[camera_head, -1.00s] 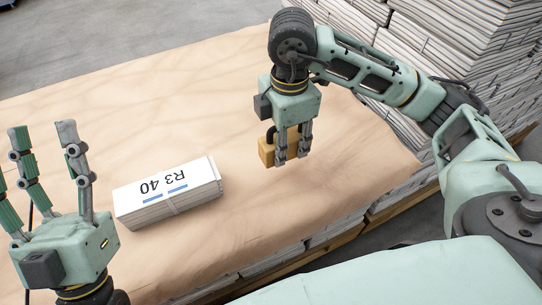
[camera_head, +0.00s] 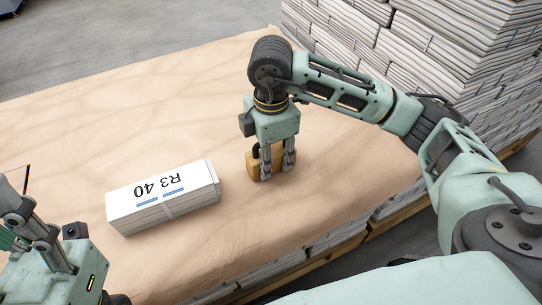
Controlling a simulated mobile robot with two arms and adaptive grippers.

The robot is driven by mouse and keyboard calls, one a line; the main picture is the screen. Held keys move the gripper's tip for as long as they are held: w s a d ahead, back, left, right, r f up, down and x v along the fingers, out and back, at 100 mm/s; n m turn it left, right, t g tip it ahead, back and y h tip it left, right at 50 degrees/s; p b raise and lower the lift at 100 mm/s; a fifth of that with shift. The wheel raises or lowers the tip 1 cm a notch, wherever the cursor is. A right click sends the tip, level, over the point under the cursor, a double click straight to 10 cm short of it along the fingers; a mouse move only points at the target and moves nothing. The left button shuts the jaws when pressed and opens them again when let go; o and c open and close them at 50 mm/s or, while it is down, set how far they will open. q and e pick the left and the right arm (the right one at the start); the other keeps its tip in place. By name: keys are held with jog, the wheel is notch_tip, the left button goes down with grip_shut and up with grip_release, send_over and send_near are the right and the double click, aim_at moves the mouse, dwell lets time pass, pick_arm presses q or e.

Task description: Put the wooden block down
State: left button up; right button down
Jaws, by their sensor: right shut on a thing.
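The wooden block (camera_head: 252,167) is small and yellow-brown, in the middle of the head view. My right gripper (camera_head: 272,170) points down and is shut on it, with its fingers hiding much of the block. The block is at or very close to the brown paper surface (camera_head: 330,160); I cannot tell whether it touches. My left gripper (camera_head: 35,225) is at the lower left, cut off by the picture edge and empty as far as it shows. Its finger opening is unclear.
A strapped white newspaper bundle (camera_head: 165,200) marked "R3 40" lies left of the block. Tall newspaper stacks (camera_head: 440,60) stand at the back right. The paper-covered top is clear behind the bundle and right of the block.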

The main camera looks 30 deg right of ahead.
jog(key=shift+f, duration=0.15)
jog(key=c, duration=1.2)
grip_release()
